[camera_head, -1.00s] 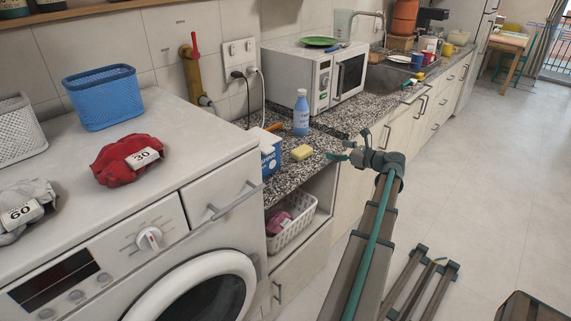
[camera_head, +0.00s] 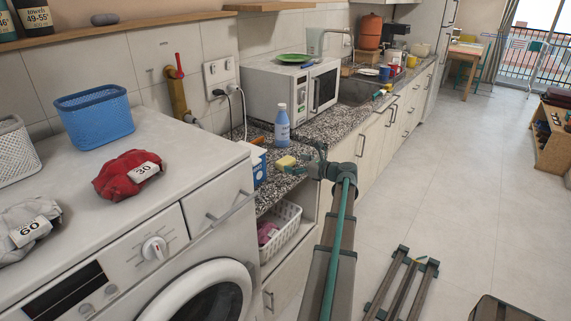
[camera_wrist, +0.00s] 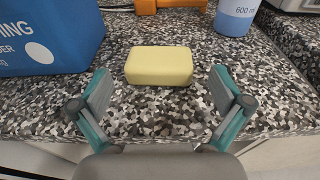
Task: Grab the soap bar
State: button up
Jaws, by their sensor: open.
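The soap bar (camera_wrist: 158,66) is a pale yellow block lying flat on the speckled granite counter (camera_wrist: 160,122). It also shows in the head view (camera_head: 286,161), near the counter's front edge. My gripper (camera_wrist: 159,82) is open and empty. Its two teal and grey fingers stand apart in the wrist view, one to the left and one to the right of the soap's near side. The soap lies just ahead, between the lines of the fingers, and does not appear to touch either. In the head view, my gripper (camera_head: 304,166) is just right of the soap.
A blue detergent box (camera_wrist: 50,38) stands left of the soap, near the left finger. A blue bottle (camera_wrist: 236,14) and an orange object (camera_wrist: 170,5) are behind it. The microwave (camera_head: 290,92) stands farther back. A white basket (camera_head: 282,230) sits under the counter.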

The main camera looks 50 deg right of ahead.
aim_at(291, 162)
jog(key=w, duration=0.3)
jog(key=w+p, duration=0.1)
jog(key=shift+w+f, duration=0.3)
jog(key=c, duration=1.1)
